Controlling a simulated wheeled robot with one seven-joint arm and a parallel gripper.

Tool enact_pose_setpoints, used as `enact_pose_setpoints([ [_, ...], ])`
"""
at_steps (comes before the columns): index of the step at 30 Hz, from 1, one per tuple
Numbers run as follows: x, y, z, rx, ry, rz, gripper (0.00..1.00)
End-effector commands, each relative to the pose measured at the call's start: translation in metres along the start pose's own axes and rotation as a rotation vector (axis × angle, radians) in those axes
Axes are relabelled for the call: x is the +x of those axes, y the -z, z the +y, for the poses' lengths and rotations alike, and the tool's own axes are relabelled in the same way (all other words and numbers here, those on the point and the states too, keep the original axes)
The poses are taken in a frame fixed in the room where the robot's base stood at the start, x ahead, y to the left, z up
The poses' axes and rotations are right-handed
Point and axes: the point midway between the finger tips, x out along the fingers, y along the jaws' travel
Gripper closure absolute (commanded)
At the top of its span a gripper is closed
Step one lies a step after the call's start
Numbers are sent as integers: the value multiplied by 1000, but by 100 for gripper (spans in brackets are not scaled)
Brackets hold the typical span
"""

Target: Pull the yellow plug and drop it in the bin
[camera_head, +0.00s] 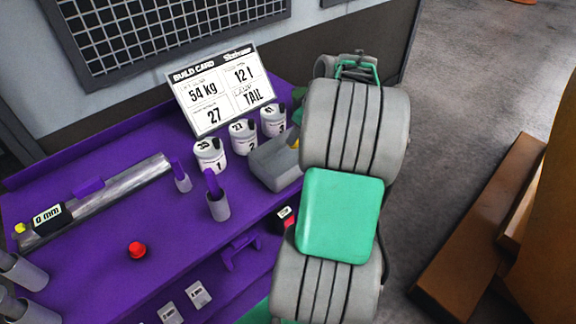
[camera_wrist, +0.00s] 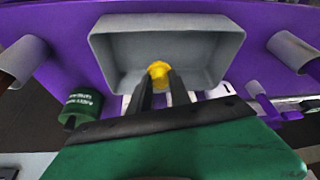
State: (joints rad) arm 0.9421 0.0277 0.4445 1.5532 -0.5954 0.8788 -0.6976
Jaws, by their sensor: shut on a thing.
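The yellow plug (camera_wrist: 158,70) is between the fingertips of my gripper (camera_wrist: 160,79), which is shut on it. The wrist view shows the plug against the inside of the open grey bin (camera_wrist: 207,58); I cannot tell its exact height above the bin floor. In the head view the grey bin (camera_head: 268,170) stands on the purple bench, partly hidden behind my arm. A small yellow patch (camera_head: 294,143) shows at the bin's far right side, likely the plug. My fingers are hidden there by my arm.
Several white numbered canisters (camera_head: 243,137) stand behind the bin, below the build card (camera_head: 221,88). A red button (camera_head: 137,250) is near the front. A green cylinder (camera_wrist: 82,106) is beside the bin.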

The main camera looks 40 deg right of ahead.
Motion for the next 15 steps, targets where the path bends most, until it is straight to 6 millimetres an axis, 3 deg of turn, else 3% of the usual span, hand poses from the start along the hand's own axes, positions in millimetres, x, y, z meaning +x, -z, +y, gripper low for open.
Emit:
enact_pose_setpoints([
  [8, 3, -2, 1, 3, -2, 0, 100],
  [9, 3, -2, 1, 3, -2, 0, 74],
  [15, 3, -2, 1, 3, -2, 0, 58],
])
